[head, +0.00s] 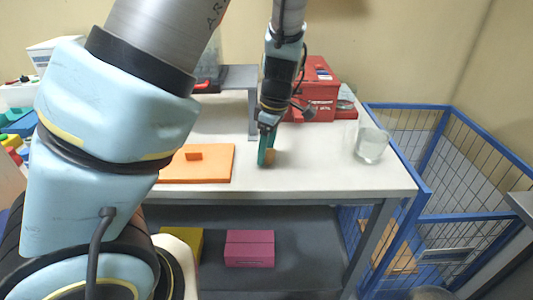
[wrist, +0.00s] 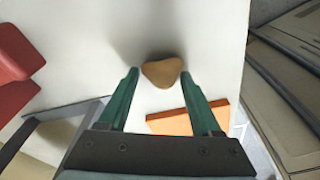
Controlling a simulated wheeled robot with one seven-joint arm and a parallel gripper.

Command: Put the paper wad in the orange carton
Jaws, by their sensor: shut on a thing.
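The paper wad (wrist: 162,72) is a tan-brown rounded lump between my fingertips in the wrist view. It shows small in the head view (head: 271,157), partly behind a finger. My gripper (head: 267,150), with green fingers (wrist: 163,80), is shut on it, pointing down low over the white table. I cannot tell whether the wad touches the table. A flat orange thing with a small raised block (head: 208,167) lies on the table left of my gripper; part of it shows in the wrist view (wrist: 172,123). I cannot tell whether it is the orange carton or its lid.
A red box (head: 318,88) and a grey stand (head: 240,76) are behind my gripper. A clear glass (head: 371,146) stands at the table's right. Pink (head: 249,250) and yellow (head: 189,240) boxes sit on the lower shelf. A blue wire cage (head: 425,190) stands at right.

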